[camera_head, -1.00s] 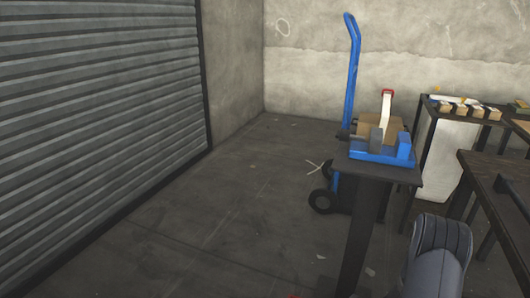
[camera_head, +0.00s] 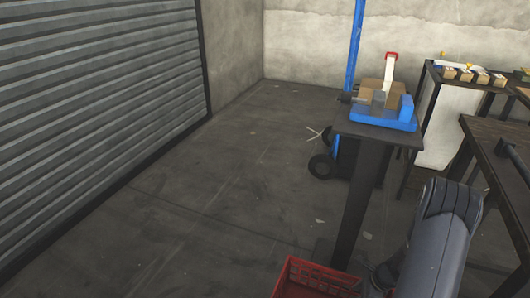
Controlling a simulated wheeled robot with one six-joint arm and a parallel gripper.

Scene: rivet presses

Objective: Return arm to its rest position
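Part of my arm, a grey rounded link, rises at the lower right of the head view. My gripper is not in the frame, so its state and anything in it are hidden. A blue rivet press (camera_head: 383,116) with a white, red-tipped lever stands on a dark narrow stand (camera_head: 361,185) right of centre. My arm link shows in front and to the right of this stand.
A red crate (camera_head: 312,279) sits on the floor at the bottom. A blue hand truck (camera_head: 355,50) stands behind the press. Dark tables (camera_head: 497,145) with small blocks (camera_head: 465,75) are at right. A grey shutter (camera_head: 95,110) lines the left; floor between is clear.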

